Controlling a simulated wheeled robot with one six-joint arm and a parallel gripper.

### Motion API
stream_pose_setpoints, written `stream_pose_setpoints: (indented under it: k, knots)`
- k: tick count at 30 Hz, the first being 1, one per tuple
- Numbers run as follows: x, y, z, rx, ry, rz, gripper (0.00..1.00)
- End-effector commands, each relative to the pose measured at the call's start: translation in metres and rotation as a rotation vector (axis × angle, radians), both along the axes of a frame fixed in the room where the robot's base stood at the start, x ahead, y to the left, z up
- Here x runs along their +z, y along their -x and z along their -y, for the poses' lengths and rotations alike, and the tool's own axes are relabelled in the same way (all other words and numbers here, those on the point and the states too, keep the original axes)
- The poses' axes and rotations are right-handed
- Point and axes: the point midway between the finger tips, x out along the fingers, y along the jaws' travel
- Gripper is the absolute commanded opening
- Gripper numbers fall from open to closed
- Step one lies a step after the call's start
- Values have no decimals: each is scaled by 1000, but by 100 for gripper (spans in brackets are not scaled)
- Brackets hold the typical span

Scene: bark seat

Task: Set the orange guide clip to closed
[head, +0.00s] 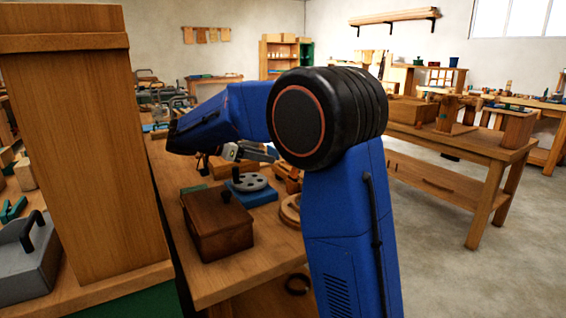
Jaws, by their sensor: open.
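My gripper (262,153) hangs above the workbench (229,280), on the far side of my blue arm from the camera. It is small in the view, and its jaws look open with nothing between them. I cannot make out an orange guide clip for certain. An orange-brown wooden piece (290,178) shows just right of and below my gripper, partly hidden by my arm; I cannot tell what it is.
On the bench stand a dark wooden box (217,228) with a knob and a grey handwheel (248,183) on a blue base. A tall wooden panel (88,150) blocks the left. A grey case (28,265) sits there. Open floor (430,260) lies right, before another workbench (450,165).

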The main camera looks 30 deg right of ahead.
Motion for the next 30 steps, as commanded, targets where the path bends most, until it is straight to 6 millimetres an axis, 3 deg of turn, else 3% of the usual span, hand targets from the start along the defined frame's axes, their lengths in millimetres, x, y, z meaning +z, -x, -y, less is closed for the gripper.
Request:
stream_pose_setpoints:
  k: [9,15,21,30]
  knots:
    - [-21,-1,53,-2,-1,-3,45]
    - [-32,-1,78,-2,-2,-3,45]
    - [-37,-2,89,0,-2,-2,45]
    - [-38,-2,91,1,-2,-2,45]
